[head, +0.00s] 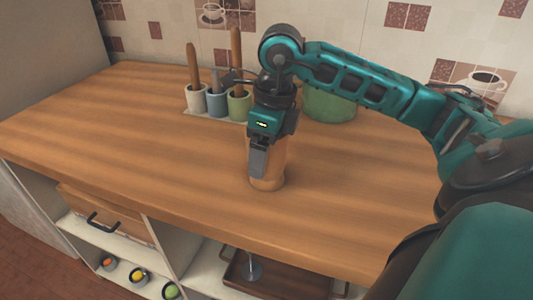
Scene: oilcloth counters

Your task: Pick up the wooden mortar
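The wooden mortar (268,182) is a tan, rounded wooden vessel standing upright on the wooden counter, right of the middle. My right gripper (259,163) comes down over it from above, with one grey finger in front of the mortar's near side. The gripper hides much of the mortar's upper part. The other finger is hidden, so I cannot tell whether the gripper is closed on the mortar. My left gripper is not in view.
Behind the gripper stand a white cup (196,101), a blue-grey cup (217,105) and a green cup (239,107) with utensils. A green pot (330,102) is behind my arm. The left side of the counter (110,120) is clear. Shelves (165,245) lie below its front edge.

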